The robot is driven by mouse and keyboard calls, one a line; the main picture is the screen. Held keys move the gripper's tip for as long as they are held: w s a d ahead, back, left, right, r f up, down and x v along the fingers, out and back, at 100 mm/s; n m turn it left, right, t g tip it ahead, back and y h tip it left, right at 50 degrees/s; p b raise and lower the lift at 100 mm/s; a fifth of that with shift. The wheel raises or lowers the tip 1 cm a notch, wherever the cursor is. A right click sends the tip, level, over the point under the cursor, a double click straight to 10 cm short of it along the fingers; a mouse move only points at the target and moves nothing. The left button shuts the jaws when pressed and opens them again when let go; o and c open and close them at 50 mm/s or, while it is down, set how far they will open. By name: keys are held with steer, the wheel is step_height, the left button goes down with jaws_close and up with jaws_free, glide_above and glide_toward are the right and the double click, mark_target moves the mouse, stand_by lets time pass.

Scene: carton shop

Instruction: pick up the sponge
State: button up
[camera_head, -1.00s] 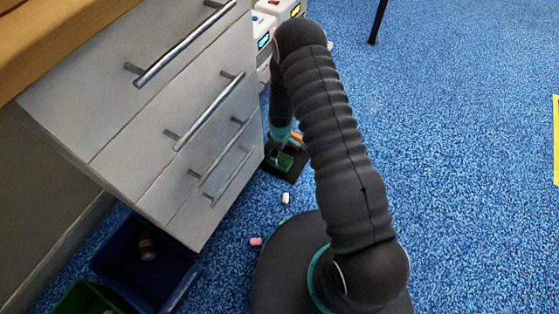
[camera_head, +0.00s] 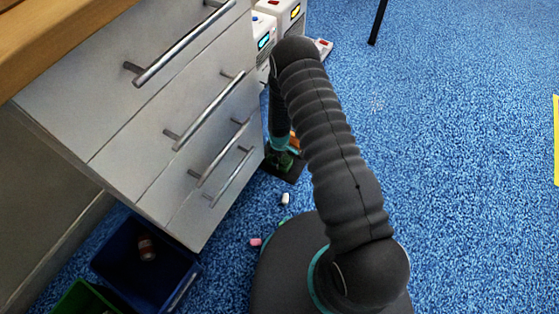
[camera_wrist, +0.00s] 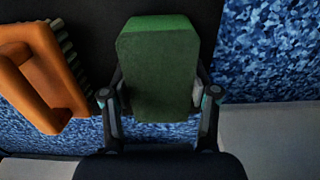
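The green sponge (camera_wrist: 160,70) fills the middle of the wrist view, between the fingers of my gripper (camera_wrist: 160,98). The fingers stand apart, one on each side of the sponge, with the pads close to its sides. I cannot tell whether they touch it. In the head view, my gripper (camera_head: 280,146) is low beside the drawer unit, and a little of the sponge (camera_head: 284,161) shows below it. The sponge is on a dark tray or mat (camera_head: 291,173) on the floor, mostly hidden by my arm.
An orange-handled brush (camera_wrist: 48,75) lies left of the sponge in the wrist view. The drawer unit (camera_head: 150,130) with metal handles stands close at left. Blue (camera_head: 125,265) and green (camera_head: 80,300) bins, a white piece (camera_head: 285,198) and a pink piece (camera_head: 255,242) are nearby. Blue carpet at right is open.

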steer(key=shift+c, duration=0.3)
steer(key=shift+r, duration=0.6)
steer(key=r, duration=0.1)
steer(key=d+r, duration=0.1)
steer(key=r, duration=0.1)
steer(key=shift+s+r, duration=0.2)
steer(key=shift+r, duration=0.1)
steer(key=s+d+r, duration=0.3)
steer(key=d+r, duration=0.3)
steer(key=d, duration=0.4)
steer(key=shift+s+p, duration=0.3)
steer(key=shift+p, duration=0.05)
steer(key=shift+c, duration=0.3)
